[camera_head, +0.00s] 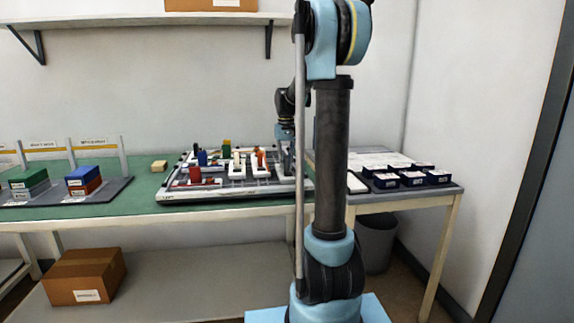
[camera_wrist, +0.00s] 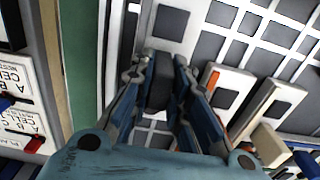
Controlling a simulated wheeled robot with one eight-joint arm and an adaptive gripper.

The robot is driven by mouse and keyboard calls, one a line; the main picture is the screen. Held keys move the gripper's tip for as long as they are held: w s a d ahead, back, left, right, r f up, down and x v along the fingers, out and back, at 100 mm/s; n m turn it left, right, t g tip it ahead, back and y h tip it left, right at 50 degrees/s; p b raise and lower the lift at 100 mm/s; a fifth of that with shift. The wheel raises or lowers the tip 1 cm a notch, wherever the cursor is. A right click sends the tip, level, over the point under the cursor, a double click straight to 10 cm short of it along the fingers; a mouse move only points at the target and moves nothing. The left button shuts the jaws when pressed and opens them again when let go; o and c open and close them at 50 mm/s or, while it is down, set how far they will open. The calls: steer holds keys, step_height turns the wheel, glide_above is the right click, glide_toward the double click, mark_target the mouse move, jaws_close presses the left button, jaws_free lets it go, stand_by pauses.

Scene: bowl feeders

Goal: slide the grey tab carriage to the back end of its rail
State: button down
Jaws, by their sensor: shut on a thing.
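A dark grey tab (camera_wrist: 160,88), which looks like the carriage, stands between the two fingers of my gripper (camera_wrist: 163,66) in the wrist view. The fingers are shut on it from both sides. Its rail is mostly hidden by the fingers and the tab, so I cannot tell how far along it the carriage sits. In the head view my gripper (camera_head: 286,150) is low at the right part of the fixture board (camera_head: 235,192); the tab cannot be made out there.
Orange-marked and cream pieces (camera_wrist: 268,145) stand right of my fingers in the wrist view. Dark blue bins (camera_head: 412,179) stand at right, a stacking rack (camera_head: 115,187) at left.

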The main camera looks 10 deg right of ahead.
steer(key=w, duration=2.8)
steer(key=shift+w, duration=0.15)
steer(key=c, duration=1.5)
jaws_free()
step_height(320, 180, up, 12)
steer(key=shift+f, duration=0.1)
